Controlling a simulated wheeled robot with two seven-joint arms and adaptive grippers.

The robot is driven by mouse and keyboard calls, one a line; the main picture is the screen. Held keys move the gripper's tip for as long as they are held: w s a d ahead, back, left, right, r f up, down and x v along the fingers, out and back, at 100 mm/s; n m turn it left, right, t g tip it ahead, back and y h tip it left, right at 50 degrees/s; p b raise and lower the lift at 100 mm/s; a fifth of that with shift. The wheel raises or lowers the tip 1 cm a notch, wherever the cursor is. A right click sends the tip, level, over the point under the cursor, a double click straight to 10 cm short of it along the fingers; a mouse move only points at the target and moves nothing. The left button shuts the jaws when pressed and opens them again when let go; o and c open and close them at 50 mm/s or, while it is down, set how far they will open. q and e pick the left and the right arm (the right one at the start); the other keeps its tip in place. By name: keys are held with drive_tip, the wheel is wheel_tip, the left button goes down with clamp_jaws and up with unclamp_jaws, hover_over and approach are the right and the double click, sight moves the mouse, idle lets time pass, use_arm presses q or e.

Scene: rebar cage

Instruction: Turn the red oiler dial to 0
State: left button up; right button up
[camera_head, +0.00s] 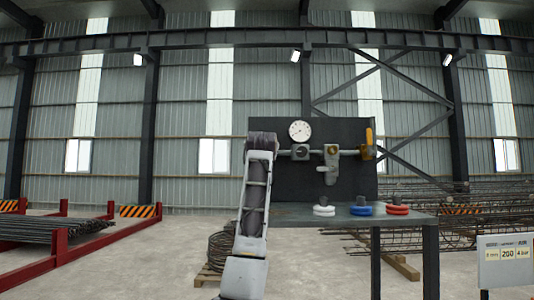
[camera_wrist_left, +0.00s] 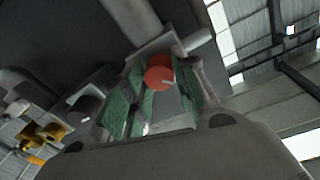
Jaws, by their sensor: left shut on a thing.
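In the head view my left arm rises in front of the left edge of the dark panel (camera_head: 345,131) and hides the dial and the fingertips. The dial's scale and the 0 mark cannot be made out. My right gripper is not in view.
Right of my arm, the panel carries a white gauge (camera_head: 299,130), a grey pipe with fittings (camera_head: 331,160) and a yellow handle (camera_head: 369,138). White (camera_head: 323,210), blue (camera_head: 361,210) and red (camera_head: 397,210) pieces sit on the bench (camera_head: 283,214). A sign (camera_head: 507,261) stands at right.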

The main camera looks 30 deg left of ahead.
use_arm(q)
drive_tip(key=shift+r+n, duration=0.1)
drive_tip(key=shift+n, duration=0.4)
drive_tip(key=o, duration=1)
drive_tip(key=shift+o, duration=0.2)
drive_tip(key=shift+s+d, duration=0.1)
drive_tip(key=v, duration=1.1)
drive_tip(key=shift+s+d, duration=0.2)
drive_tip(key=shift+s, duration=0.15)
